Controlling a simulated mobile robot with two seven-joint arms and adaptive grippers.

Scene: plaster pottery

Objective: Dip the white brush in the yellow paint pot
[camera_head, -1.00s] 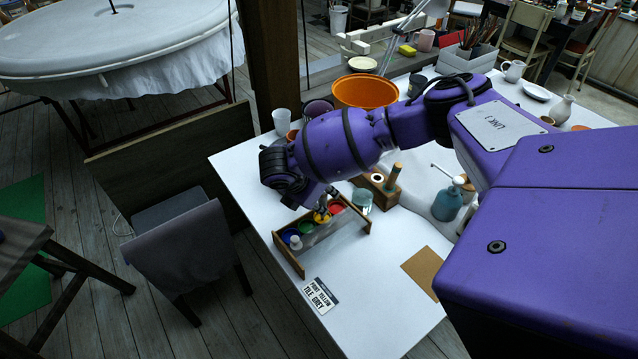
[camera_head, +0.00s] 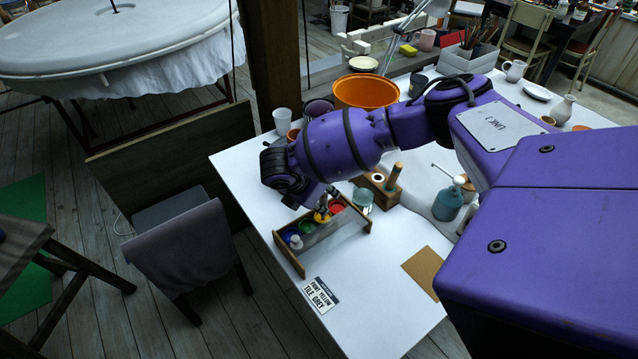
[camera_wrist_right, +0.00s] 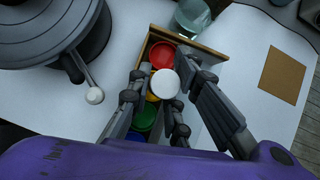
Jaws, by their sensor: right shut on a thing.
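My right gripper (camera_head: 322,208) is low over the wooden paint caddy (camera_head: 297,264). It is shut on the white brush (camera_wrist_right: 165,83), whose round white end shows between the fingers in the right wrist view (camera_wrist_right: 168,100). The yellow paint pot (camera_wrist_right: 152,97) is in the caddy, between the red pot (camera_wrist_right: 162,54) and the green pot (camera_wrist_right: 145,117); the brush and fingers partly cover it. The brush's lower end is hidden, so I cannot tell whether it touches the paint. My left gripper is not in view.
A glass jar (camera_head: 362,199) and a wooden block (camera_head: 376,189) with an upright handle stand beside the caddy's far end. A printed card (camera_head: 320,295) lies in front, and a brown square (camera_head: 424,272) to the right.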

